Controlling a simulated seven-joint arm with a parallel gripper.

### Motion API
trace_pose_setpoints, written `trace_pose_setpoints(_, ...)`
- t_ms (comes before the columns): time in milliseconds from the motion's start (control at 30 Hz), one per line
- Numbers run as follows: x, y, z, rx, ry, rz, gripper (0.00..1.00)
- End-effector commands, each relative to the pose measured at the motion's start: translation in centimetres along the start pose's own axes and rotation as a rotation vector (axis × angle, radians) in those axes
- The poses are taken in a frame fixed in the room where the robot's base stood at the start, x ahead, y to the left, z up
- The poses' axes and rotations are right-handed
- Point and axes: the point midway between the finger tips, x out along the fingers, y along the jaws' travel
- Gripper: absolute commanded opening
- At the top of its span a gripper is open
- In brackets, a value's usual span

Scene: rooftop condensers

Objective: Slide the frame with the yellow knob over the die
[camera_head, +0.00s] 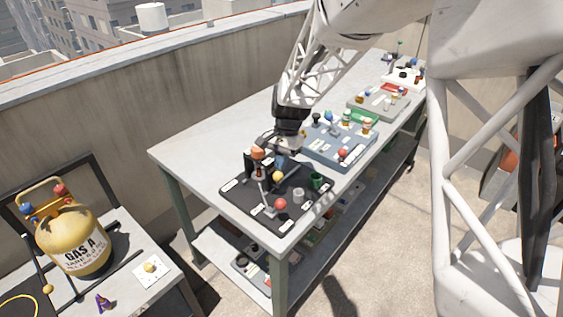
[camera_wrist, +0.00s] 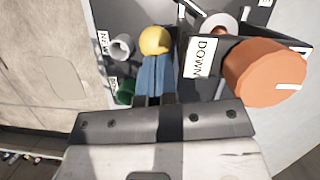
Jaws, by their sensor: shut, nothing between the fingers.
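The yellow knob (camera_head: 278,176) stands on the black board on the near end of the table. In the wrist view the yellow knob (camera_wrist: 155,41) is just beyond my fingertips. My gripper (camera_head: 281,161) is shut, with its blue fingers (camera_wrist: 155,75) pressed together and pointing at the knob. The fingertips overlap the knob's edge in the wrist view; I cannot tell whether they touch it. The frame under the knob is mostly hidden by the knob and fingers. I cannot make out the die.
A large orange knob (camera_wrist: 264,72) stands by a "DOWN" label (camera_wrist: 203,57), close right of my fingers in the wrist view. A grey cup (camera_head: 298,195), green cup (camera_head: 317,180) and red knob (camera_head: 280,203) share the black board (camera_head: 240,207). A blue-grey board (camera_head: 338,146) lies beyond.

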Motion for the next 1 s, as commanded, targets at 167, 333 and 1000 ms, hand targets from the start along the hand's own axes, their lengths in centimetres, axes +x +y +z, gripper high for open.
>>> trace_pose_setpoints(167, -0.2, 0.0, -0.5, 0.001, 0.000, 0.000, 0.00)
trace_pose_setpoints(333, -0.9, 0.1, -1.8, 0.002, -0.001, 0.001, 0.00)
trace_pose_setpoints(1000, -10.2, 0.0, -3.5, 0.000, 0.001, -0.001, 0.00)
